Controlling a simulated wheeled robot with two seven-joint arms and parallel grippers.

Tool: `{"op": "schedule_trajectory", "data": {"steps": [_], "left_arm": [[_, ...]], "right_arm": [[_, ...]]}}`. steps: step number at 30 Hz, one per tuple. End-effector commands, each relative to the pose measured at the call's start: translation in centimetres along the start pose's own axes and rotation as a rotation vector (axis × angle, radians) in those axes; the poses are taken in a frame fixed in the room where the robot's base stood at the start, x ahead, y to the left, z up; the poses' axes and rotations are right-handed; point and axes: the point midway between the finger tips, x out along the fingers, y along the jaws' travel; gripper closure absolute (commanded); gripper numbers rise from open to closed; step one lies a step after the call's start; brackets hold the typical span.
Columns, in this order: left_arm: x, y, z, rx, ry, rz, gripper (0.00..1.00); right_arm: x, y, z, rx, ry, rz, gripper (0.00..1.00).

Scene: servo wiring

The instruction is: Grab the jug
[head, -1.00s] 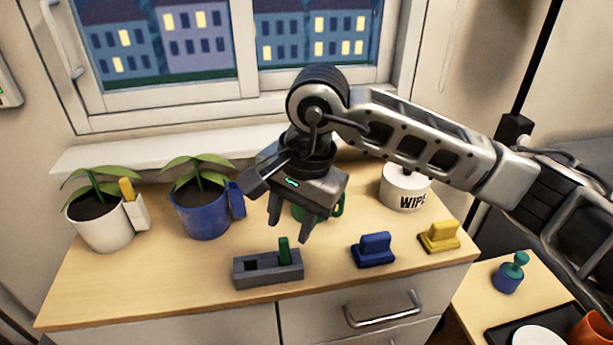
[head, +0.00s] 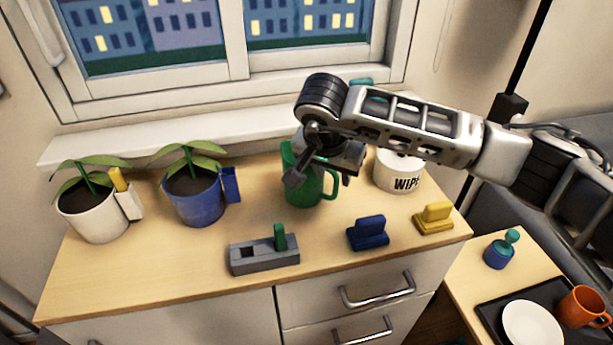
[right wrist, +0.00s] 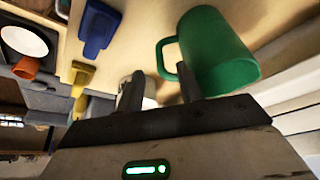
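The jug (head: 302,190) is green, with a handle on its right side, and stands upright at the back middle of the wooden counter top. My right gripper (head: 345,178) is over its right side, by the handle, and hides part of it. In the right wrist view the jug (right wrist: 220,50) is just beyond the fingers, with its handle in front of the gap. The two fingers of the right gripper (right wrist: 160,85) are apart with nothing between them. I cannot tell whether a finger touches the jug. My left gripper is not in view.
A white WIPE tub (head: 400,174) stands close right of the gripper. Blue (head: 368,232) and yellow (head: 434,218) blocks and a grey slotted holder (head: 264,254) are in front. Blue (head: 195,200) and white (head: 95,216) plant pots stand left. The window sill (head: 150,147) is behind.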

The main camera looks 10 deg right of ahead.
Motion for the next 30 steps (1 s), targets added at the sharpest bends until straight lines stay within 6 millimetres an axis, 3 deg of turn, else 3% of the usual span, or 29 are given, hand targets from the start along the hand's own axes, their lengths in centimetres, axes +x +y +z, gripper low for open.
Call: {"op": "schedule_trajectory", "data": {"steps": [9, 18, 19, 23, 30], "left_arm": [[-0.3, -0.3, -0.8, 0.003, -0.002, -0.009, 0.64], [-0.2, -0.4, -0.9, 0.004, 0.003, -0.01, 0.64], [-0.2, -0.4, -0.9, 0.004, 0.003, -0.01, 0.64], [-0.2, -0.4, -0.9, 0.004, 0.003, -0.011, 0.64], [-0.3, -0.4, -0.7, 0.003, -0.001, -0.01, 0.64]], "right_arm": [[4.2, 0.1, 0.0, 0.0, -0.004, 0.003, 0.63], [5.0, 0.0, -0.1, -0.001, -0.001, 0.0, 0.63], [5.0, 0.0, -0.1, -0.001, -0.001, 0.0, 0.66], [5.0, 0.0, -0.1, -0.001, -0.001, 0.0, 1.0], [4.8, -0.1, -0.2, 0.001, 0.001, -0.004, 1.0]]}}
